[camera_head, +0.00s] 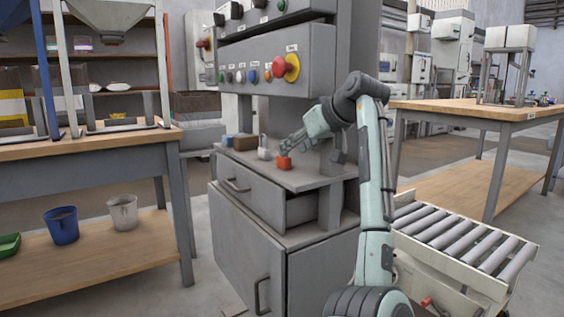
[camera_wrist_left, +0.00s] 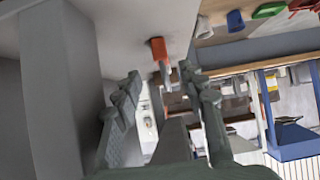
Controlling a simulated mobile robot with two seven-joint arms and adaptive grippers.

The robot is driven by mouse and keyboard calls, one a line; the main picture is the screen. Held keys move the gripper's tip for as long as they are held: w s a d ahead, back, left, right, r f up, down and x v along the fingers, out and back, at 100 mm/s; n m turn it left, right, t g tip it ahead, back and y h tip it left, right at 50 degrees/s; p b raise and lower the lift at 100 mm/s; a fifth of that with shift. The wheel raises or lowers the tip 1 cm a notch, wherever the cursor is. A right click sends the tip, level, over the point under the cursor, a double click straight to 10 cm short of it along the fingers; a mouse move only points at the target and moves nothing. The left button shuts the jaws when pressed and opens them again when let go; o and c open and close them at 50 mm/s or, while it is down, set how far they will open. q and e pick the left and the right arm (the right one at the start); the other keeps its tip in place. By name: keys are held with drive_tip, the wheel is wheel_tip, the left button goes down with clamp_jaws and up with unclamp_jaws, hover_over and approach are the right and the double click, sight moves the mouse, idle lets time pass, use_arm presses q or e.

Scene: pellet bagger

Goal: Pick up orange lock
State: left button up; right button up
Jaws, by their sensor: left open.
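The orange lock (camera_head: 284,163) sits on the grey shelf of the machine, near its front edge, in the head view. In the left wrist view the orange lock (camera_wrist_left: 158,49) shows just beyond the fingertips, between them in the picture. My left gripper (camera_head: 286,147) is close to the lock, just above it in the head view. In the left wrist view my left gripper (camera_wrist_left: 159,77) has its two fingers spread apart with nothing held. I cannot tell whether a fingertip touches the lock. My right gripper is in neither view.
A white padlock-shaped item (camera_head: 264,153), a brown block (camera_head: 245,143) and a blue block (camera_head: 228,141) stand left of the lock on the shelf. A drawer (camera_head: 250,187) below is partly open. A grey post (camera_head: 331,175) stands to the right. A roller conveyor (camera_head: 465,240) is lower right.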

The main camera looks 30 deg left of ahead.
use_arm(q)
drive_tip(key=b+x, duration=0.1)
drive_tip(key=x, duration=0.5)
drive_tip(key=shift+s+a+f+b, duration=0.1)
drive_tip(key=shift+s+f+b, duration=0.1)
drive_tip(key=shift+b, duration=0.15)
drive_tip(key=shift+c, duration=0.4)
clamp_jaws()
